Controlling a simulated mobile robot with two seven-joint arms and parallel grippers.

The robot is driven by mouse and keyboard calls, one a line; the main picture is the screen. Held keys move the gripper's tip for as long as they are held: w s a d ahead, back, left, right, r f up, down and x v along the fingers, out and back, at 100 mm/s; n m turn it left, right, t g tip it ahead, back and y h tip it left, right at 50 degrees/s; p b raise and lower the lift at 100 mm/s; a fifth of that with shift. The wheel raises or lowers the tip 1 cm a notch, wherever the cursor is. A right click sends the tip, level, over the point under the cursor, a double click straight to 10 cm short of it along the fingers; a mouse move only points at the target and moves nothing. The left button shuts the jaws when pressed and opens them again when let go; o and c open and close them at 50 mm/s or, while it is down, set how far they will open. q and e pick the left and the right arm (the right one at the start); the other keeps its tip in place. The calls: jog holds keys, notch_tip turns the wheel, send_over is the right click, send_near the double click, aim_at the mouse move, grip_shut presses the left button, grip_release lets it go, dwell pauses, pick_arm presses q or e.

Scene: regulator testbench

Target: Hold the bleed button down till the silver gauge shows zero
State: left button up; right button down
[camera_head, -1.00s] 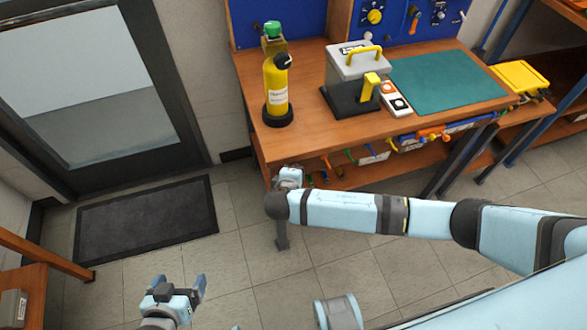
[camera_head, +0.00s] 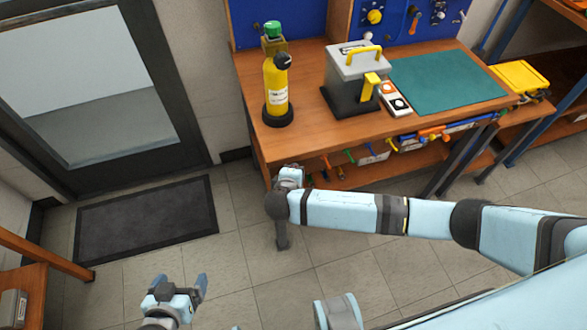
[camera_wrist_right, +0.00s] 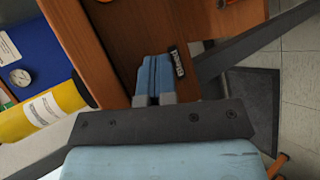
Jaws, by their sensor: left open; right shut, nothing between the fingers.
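A small round gauge with a pale face (camera_wrist_right: 20,77) shows at the left of the right wrist view, against a blue panel; its needle is too small to read. I cannot make out the bleed button for certain. My right gripper (camera_wrist_right: 153,80) is shut and empty, with its blue fingers together in front of brown wood. In the head view my right wrist (camera_head: 290,177) is low at the bench's front left corner, apart from the things on top. My left gripper (camera_head: 178,286) is open and empty over the floor at the bottom.
The wooden bench (camera_head: 310,130) carries a yellow cylinder (camera_head: 276,88) with a green top, a grey box (camera_head: 353,65) with a yellow handle, a small white unit (camera_head: 395,98) and a green mat (camera_head: 445,82). A blue panel (camera_head: 405,22) stands behind.

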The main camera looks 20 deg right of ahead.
jog(key=shift+r, duration=0.1)
dwell(0.3)
jog(key=shift+s+p, duration=0.65)
jog(key=shift+s, duration=0.2)
jog(key=s+p, duration=0.3)
jog(key=s, duration=0.2)
jog(key=shift+d, duration=0.1)
dwell(0.3)
